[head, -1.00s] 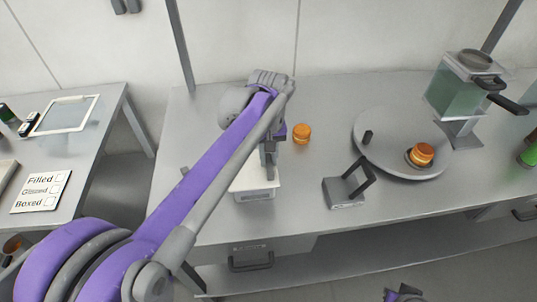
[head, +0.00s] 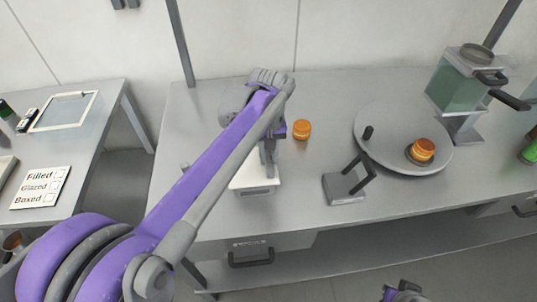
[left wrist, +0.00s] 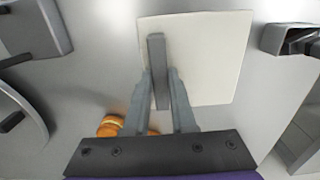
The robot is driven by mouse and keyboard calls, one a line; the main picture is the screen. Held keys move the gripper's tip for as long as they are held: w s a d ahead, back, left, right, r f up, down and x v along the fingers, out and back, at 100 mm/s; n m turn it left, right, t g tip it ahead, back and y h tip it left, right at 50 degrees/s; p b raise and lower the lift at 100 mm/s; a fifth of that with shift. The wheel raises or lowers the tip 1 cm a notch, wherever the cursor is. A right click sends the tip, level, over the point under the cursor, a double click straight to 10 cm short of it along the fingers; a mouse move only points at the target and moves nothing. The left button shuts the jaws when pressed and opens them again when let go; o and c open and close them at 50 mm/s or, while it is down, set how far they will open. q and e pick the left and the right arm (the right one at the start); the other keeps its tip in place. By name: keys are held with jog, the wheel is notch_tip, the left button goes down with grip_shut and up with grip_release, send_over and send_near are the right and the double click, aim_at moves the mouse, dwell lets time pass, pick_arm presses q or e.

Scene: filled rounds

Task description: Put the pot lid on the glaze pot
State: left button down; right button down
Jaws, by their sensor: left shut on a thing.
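My left gripper (head: 269,168) is over a white box-like thing (head: 256,184) on the middle table. In the left wrist view, its fingers (left wrist: 163,95) are shut on a grey bar (left wrist: 156,55). The bar lies in front of a white square surface (left wrist: 215,55). I cannot tell whether the bar is fixed to this surface, nor which of these is the lid or the pot. The arm hides part of the white thing in the head view. My right gripper (head: 404,292) shows only partly at the bottom edge; its jaws are not clear.
An orange round (head: 302,129) lies beside my left gripper, another (head: 423,149) on the grey turntable (head: 390,125). A grey stand with a dark arm (head: 345,187) is right of the white thing. A greenish glass container (head: 452,88) stands at the back right.

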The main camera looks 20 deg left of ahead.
pick_arm(q)
jog(key=shift+f, duration=0.25)
pick_arm(e)
jog(key=shift+f, duration=0.15)
pick_arm(q)
jog(key=c, duration=0.7)
grip_release()
jog(key=shift+o, duration=0.5)
jog(key=o, duration=0.4)
jog(key=shift+r, duration=0.1)
jog(key=shift+r+p, duration=1.9)
jog(key=shift+r, duration=1.55)
pick_arm(e)
jog(key=r, duration=0.1)
jog(key=w+r, duration=0.1)
jog(key=r, duration=0.1)
jog(key=w+r, duration=0.1)
jog(key=r, duration=0.1)
jog(key=shift+r, duration=0.2)
pick_arm(q)
jog(key=shift+s, duration=0.1)
pick_arm(e)
jog(key=shift+s, duration=0.1)
